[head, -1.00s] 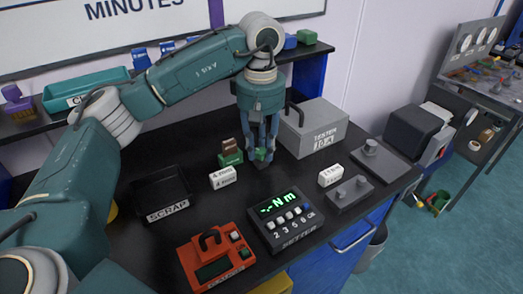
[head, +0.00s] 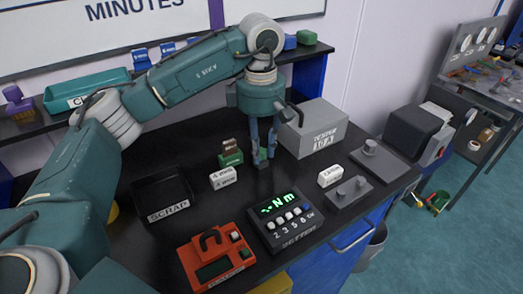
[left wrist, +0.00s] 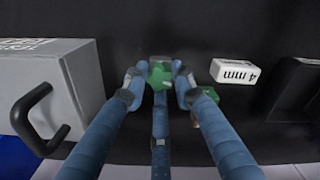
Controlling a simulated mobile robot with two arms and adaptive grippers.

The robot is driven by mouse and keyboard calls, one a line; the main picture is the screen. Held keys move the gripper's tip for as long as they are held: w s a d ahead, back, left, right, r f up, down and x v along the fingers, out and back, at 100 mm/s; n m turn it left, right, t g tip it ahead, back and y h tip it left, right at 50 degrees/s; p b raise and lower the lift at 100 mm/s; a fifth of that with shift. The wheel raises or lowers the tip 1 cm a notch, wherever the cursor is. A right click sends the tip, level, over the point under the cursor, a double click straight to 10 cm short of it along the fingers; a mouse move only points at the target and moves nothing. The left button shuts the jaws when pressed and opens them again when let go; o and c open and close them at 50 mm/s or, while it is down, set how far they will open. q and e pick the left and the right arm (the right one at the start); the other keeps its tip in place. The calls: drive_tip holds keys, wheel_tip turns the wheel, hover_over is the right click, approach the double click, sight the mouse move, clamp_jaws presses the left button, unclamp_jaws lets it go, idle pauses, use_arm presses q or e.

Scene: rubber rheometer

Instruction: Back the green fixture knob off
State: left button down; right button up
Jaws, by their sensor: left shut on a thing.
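My left gripper (head: 263,161) points straight down over the black bench. Its fingers are shut on the green knob (left wrist: 160,73), which shows between the fingertips in the left wrist view. In the head view the fingers mostly hide the knob. The green fixture (head: 231,158) with a brown piece (head: 229,144) on top is just left of the gripper. In the left wrist view part of the green fixture (left wrist: 211,94) shows behind the right finger. My right gripper is not in view.
A grey box with a handle (head: 318,130) stands close right of the gripper. White labelled blocks (head: 223,178) (head: 330,176), a setter with a green display (head: 286,222), an orange device (head: 215,259) and a scrap tray (head: 163,215) surround it.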

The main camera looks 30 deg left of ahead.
use_arm(q)
drive_tip(key=shift+n, duration=0.4)
drive_tip(key=n, duration=0.4)
drive_tip(key=shift+n, duration=0.4)
drive_tip(key=c, duration=1.6)
unclamp_jaws()
drive_tip(key=shift+o, duration=0.2)
